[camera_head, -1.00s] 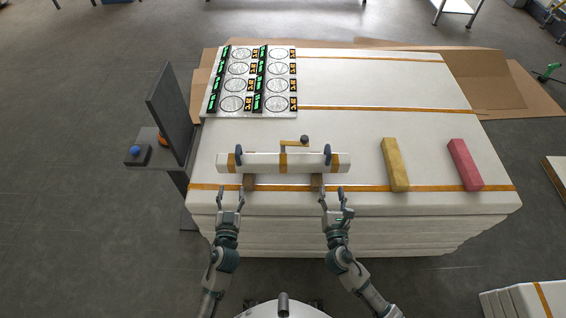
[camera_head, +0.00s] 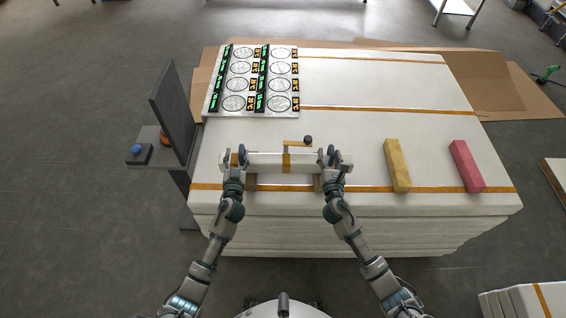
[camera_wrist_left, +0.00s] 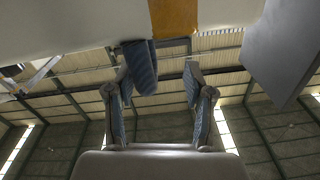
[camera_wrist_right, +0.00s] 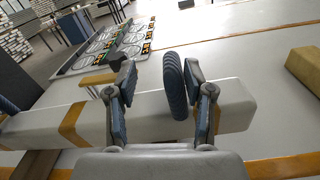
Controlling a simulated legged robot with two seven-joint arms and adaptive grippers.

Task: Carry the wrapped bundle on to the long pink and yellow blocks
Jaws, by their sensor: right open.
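The wrapped bundle (camera_head: 265,162) is a long white bar with orange bands and two blue handles. It lies across two brown supports near the table's front edge. My left gripper (camera_head: 234,156) is open at the left handle, which shows between its fingers in the left wrist view (camera_wrist_left: 140,66). My right gripper (camera_head: 330,158) is open around the right handle, which stands between its fingers in the right wrist view (camera_wrist_right: 175,86). The long yellow block (camera_head: 397,165) and long pink block (camera_head: 467,166) lie apart, to the right of the bundle.
A panel with circles and green strips (camera_head: 252,82) lies at the back left. A small tan bar with a dark knob (camera_head: 307,139) is just behind the bundle. A dark upright plate (camera_head: 173,112) stands at the table's left edge. The white surface between bundle and yellow block is clear.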

